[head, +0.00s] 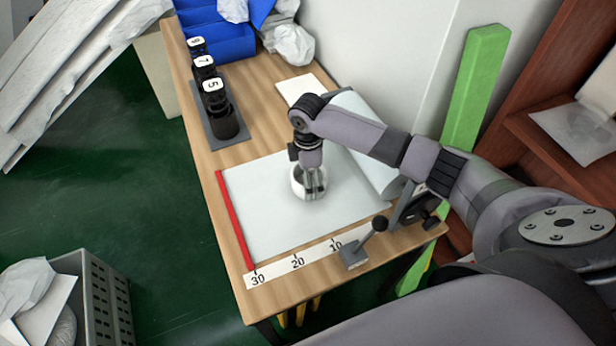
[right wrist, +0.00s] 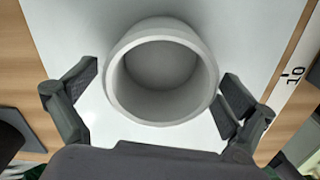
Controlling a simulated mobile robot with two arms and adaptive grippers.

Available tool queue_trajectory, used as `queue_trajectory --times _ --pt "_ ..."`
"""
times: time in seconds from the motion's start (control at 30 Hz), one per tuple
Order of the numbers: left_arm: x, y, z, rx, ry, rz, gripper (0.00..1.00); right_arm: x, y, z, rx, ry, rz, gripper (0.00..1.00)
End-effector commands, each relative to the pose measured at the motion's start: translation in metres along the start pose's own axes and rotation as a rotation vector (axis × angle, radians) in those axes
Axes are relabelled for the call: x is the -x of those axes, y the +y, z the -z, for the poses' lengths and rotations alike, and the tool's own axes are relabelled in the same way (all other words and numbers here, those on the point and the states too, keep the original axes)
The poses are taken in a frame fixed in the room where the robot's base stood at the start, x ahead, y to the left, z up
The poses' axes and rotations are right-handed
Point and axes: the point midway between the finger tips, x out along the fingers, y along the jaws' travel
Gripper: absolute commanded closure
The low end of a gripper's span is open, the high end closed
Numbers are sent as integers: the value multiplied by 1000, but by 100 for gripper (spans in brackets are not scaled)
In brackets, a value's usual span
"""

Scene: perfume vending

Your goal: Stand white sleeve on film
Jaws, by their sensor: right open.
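The white sleeve (head: 300,188) stands upright on the white film (head: 268,222). In the right wrist view the sleeve (right wrist: 162,112) shows its round open top and hollow inside. The film (right wrist: 240,30) lies flat under it. My right gripper (head: 313,190) is over the sleeve, pointing down. Its fingers are open, one on each side of the sleeve, with gaps between them and its wall in the right wrist view (right wrist: 160,90). My left gripper is not in view.
A red strip (head: 235,220) and a numbered scale (head: 297,262) edge the film. A film roll (head: 372,150) lies behind my right arm. Black numbered holders (head: 215,95) stand at the back left. A lever (head: 365,243) sits at the front edge.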

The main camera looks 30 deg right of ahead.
Motion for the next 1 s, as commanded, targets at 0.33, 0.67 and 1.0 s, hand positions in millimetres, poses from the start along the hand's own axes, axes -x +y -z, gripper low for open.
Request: queue_trajectory --times 0.33,0.67,1.0 --pt "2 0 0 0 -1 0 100 72 2 0 0 2 -4 0" --pt "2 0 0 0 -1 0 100 113 0 0 -1 1 0 0" --pt "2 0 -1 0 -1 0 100 115 0 0 -1 0 1 0"
